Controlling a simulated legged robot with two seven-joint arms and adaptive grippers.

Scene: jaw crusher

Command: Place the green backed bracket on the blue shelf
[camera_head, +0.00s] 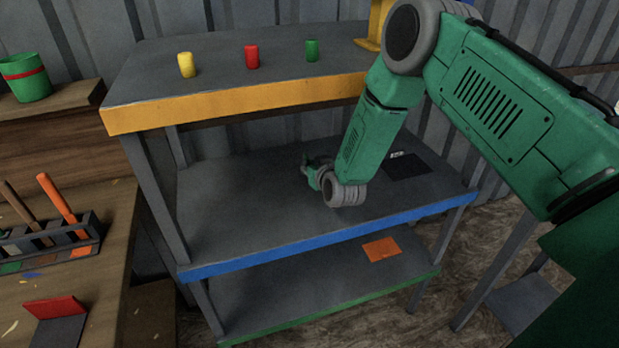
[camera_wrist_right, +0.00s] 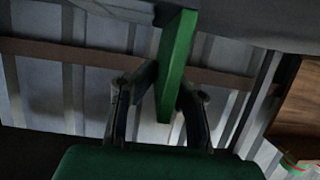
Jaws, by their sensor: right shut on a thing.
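The blue shelf (camera_head: 245,212) is the middle level of the grey rack, with a blue front edge. My right gripper (camera_head: 312,172) is over this shelf, beneath the top level. In the right wrist view, my right gripper (camera_wrist_right: 166,92) is shut on the green backed bracket (camera_wrist_right: 177,62). The bracket's green plate stands up between the two fingers, slightly tilted. In the head view the bracket is too small and partly hidden to make out clearly. I cannot tell whether it touches the shelf. My left gripper is not in view.
The yellow-edged top level (camera_head: 230,100) carries yellow, red and green cylinders. A dark square (camera_head: 408,166) is at the blue shelf's right. An orange square (camera_head: 381,249) lies on the green-edged lower level. A red and dark piece (camera_head: 56,307) lies on the left table. The blue shelf's left half is clear.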

